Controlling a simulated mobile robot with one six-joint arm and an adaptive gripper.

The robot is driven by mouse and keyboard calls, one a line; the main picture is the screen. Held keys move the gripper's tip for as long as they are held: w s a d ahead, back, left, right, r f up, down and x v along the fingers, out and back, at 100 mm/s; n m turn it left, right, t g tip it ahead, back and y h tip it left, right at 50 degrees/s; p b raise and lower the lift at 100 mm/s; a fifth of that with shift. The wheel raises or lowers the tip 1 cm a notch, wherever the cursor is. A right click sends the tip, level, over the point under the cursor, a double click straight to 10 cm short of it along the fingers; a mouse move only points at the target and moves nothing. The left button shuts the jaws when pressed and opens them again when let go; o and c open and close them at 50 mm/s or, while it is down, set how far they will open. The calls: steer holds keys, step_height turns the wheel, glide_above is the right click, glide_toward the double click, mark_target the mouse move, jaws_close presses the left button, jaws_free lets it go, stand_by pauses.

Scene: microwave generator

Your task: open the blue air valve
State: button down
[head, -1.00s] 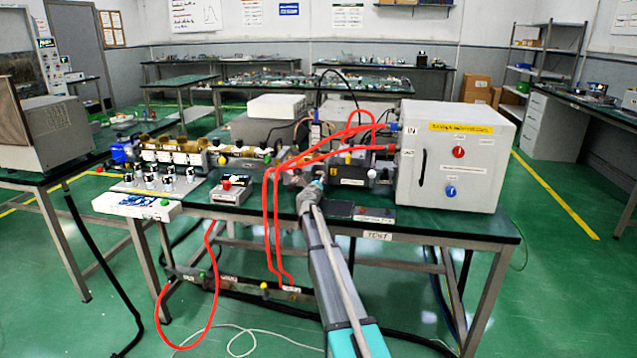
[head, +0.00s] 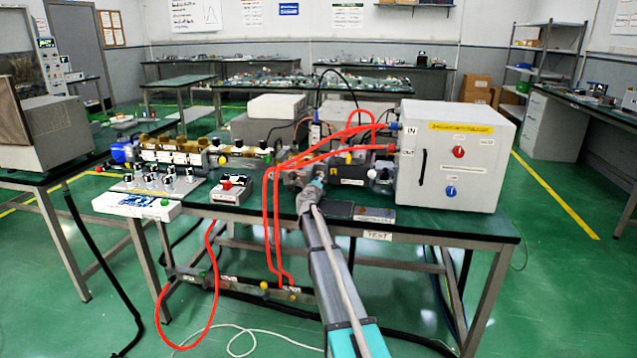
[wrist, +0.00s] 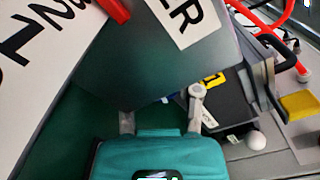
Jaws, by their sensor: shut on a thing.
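My gripper (head: 297,180) is at the middle of the test bench, among the fittings just left of the white control box. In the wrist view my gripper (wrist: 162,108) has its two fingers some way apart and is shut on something. A dark grey block (wrist: 185,65) with a white label ending in "ER" fills the view in front of the fingers and hides what they hold. A small blue piece (wrist: 172,98) shows beside the right finger. I cannot tell whether it is part of the blue air valve. In the head view my gripper covers that spot.
The white box (head: 475,175) with a red knob (head: 458,152) and a blue knob (head: 451,191) stands to the right. Red hoses (head: 276,225) hang left of my arm. Brass manifolds (head: 165,145) and a panel of small knobs stand left on the bench (head: 450,225).

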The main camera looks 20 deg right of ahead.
steer(key=shift+c, duration=1.5)
jaws_free()
steer(key=shift+m, duration=0.4)
steer(key=shift+m, duration=1.1)
steer(key=v, duration=1.4)
steer(key=shift+s, duration=0.15)
steer(key=s+a+r+n+y+p, duration=0.3)
steer(key=a+n+y+p, duration=0.2)
steer(key=a+n, duration=0.4)
steer(key=s+a+r+n+y+p, duration=0.3)
steer(key=a+r+n+y+p, duration=0.1)
steer(key=a+n+y, duration=0.4)
steer(key=shift+a+n+p, duration=0.6)
steer(key=shift+n+p, duration=0.2)
steer(key=shift+n, duration=0.6)
